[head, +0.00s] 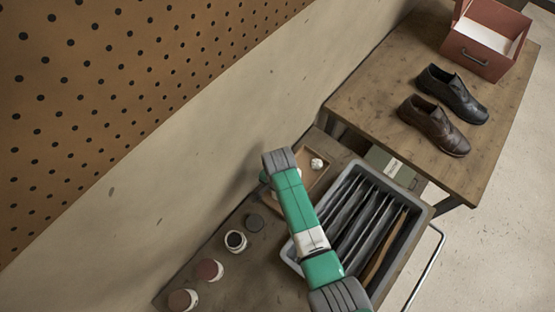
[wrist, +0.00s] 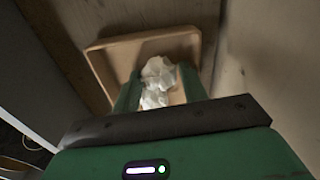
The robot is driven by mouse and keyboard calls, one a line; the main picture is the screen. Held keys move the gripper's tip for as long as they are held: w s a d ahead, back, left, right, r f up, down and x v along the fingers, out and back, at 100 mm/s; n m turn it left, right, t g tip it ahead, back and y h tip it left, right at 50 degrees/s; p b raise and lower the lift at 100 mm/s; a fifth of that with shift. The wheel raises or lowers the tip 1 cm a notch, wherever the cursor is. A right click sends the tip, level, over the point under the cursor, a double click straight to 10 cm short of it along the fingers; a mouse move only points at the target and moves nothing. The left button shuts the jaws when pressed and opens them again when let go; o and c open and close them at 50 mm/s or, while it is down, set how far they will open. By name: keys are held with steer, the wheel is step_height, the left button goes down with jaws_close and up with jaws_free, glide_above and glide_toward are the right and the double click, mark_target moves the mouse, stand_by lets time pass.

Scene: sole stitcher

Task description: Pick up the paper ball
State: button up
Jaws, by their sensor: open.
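The paper ball (wrist: 158,70) is white and crumpled. In the wrist view it lies in a shallow tan tray (wrist: 190,43), with white crumpled paper reaching down toward my gripper's palm. My gripper (wrist: 160,74) is open, with one green finger on each side of the paper. I cannot tell whether the fingers touch it. In the head view the paper ball (head: 317,164) shows in the tray (head: 313,181), just right of my arm's grey end. My arm hides the fingers and part of the tray there.
A grey bin (head: 292,259) with several dark flat pieces stands right beside the tray. Several small jars (head: 235,241) stand in a row to the left. The wall (head: 190,170) runs close behind. Dark shoes (head: 434,124) and a reddish box (head: 478,56) are on the farther table.

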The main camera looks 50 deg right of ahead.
steer(key=c, duration=0.7)
steer(key=shift+r, duration=0.15)
step_height(320, 180, up, 10)
steer(key=p, duration=0.2)
steer(key=shift+p, duration=0.35)
steer(key=shift+c, duration=0.2)
steer(key=shift+d, duration=0.1)
